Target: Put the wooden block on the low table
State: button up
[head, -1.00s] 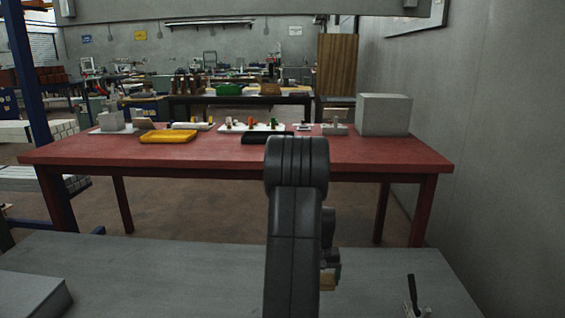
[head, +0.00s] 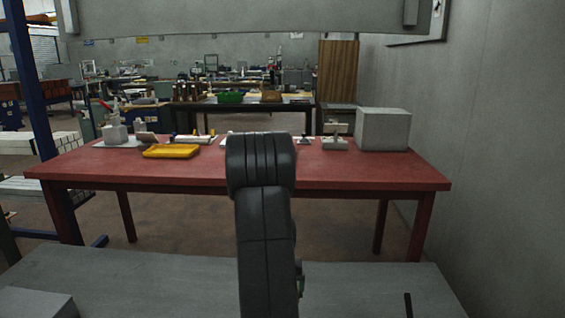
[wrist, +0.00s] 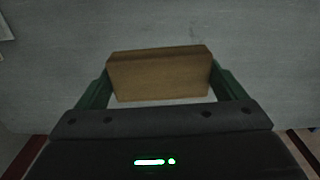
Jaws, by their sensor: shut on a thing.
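The wooden block (wrist: 160,75) is a brown rectangular piece seen in the wrist view. My gripper (wrist: 160,82) is shut on it, with a green finger at each end. Behind the block is a plain grey surface; how far the block is above it, I cannot tell. In the head view a low grey tabletop (head: 150,270) lies in the foreground, lower than the red table, and looks like the low table. My arm hides the block and most of the gripper there.
A red table (head: 110,168) stands beyond, holding a yellow tray (head: 171,151), a grey box (head: 383,129) and several small fixtures. A grey block-like object (head: 35,303) sits at the near left of the grey top. A wall is at right. The grey top's left middle is clear.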

jog(key=shift+s+r+p, duration=0.25)
jog(key=shift+r+p, duration=0.85)
jog(key=shift+p, duration=0.75)
jog(key=shift+s+r+p, duration=0.2)
jog(key=shift+r+p, duration=0.95)
jog(key=shift+p, duration=0.7)
jog(key=shift+s+r+p, duration=0.25)
jog(key=shift+r+p, duration=0.85)
jog(key=shift+p, duration=0.75)
jog(key=p, duration=0.1)
jog(key=r+p, duration=0.1)
jog(key=p, duration=0.1)
jog(key=shift+s+r, duration=0.2)
jog(key=shift+s, duration=0.1)
